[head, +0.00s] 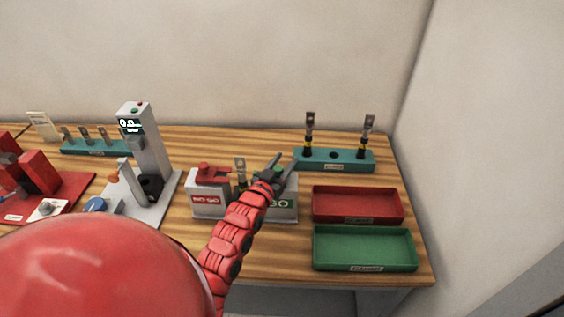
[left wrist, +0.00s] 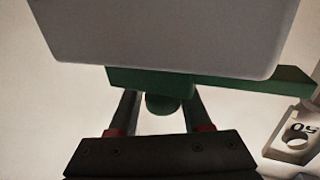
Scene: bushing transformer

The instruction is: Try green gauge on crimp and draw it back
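The green gauge (left wrist: 205,84) shows in the left wrist view as a green bar with a rounded knob, against a pale grey block. In the head view the gauge is mostly hidden by my left gripper (head: 281,170), which is over the GO block (head: 284,212). The gripper's two fingers are open, one on each side of the knob, with gaps visible. A crimp (head: 240,166) with a flat metal lug stands upright between the NO GO and GO blocks; its lower part is hidden. A lug marked 50 also shows in the left wrist view (left wrist: 290,142). My right gripper is not in view.
The red gauge (head: 213,174) sits on the NO GO block. A teal rack (head: 350,161) with two upright crimps is at the back right. A red tray (head: 357,204) and green tray (head: 364,248) are empty. A grey machine (head: 148,145) stands left.

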